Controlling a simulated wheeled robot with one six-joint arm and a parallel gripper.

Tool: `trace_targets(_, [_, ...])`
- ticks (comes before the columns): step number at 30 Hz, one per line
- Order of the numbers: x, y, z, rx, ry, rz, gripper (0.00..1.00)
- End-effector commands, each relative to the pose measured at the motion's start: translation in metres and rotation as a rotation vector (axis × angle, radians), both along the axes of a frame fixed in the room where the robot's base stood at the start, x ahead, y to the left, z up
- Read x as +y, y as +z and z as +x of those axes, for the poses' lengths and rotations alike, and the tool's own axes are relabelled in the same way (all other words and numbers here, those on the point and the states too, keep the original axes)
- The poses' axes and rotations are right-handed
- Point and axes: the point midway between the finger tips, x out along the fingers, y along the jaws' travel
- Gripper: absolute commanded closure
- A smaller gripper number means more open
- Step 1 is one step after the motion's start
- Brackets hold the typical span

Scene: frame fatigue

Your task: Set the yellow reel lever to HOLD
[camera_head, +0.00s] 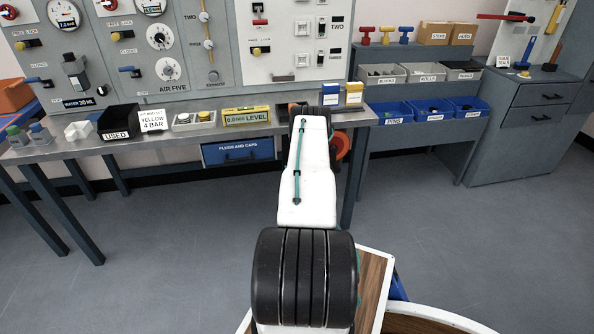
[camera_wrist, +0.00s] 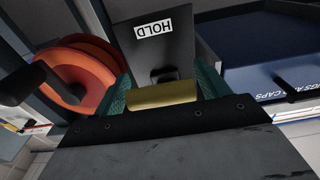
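In the wrist view, a yellow lever handle (camera_wrist: 163,96) lies crosswise between the two teal fingers of my gripper (camera_wrist: 163,92). Its ends meet the fingers in the picture; I cannot tell whether they are pressed on it. Behind the handle stands a dark plate (camera_wrist: 178,48) with a white HOLD label (camera_wrist: 153,29), upside down in this view. The orange reel (camera_wrist: 75,78) is left of the gripper. In the head view, the reel (camera_head: 342,147) shows in part beside my arm, at the bench's right end. My arm hides the gripper and lever there.
A blue FLUIDS AND CAPS drawer (camera_head: 238,151) hangs under the bench (camera_head: 100,146); a blue drawer front (camera_wrist: 265,70) is close right of the gripper in the wrist view. Blue bins (camera_head: 428,112) stand on the right shelf. The floor (camera_head: 470,235) at right is clear.

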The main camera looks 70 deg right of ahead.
Motion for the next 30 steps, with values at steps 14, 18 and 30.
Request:
trace_targets(14, [0.015, -0.001, -0.01, 0.0, 0.001, 0.001, 0.2])
trace_targets(18, [0.036, -0.003, -0.025, 0.0, -0.001, 0.002, 0.2])
trace_targets(30, [0.065, -0.005, -0.043, -0.001, 0.001, -0.001, 0.2])
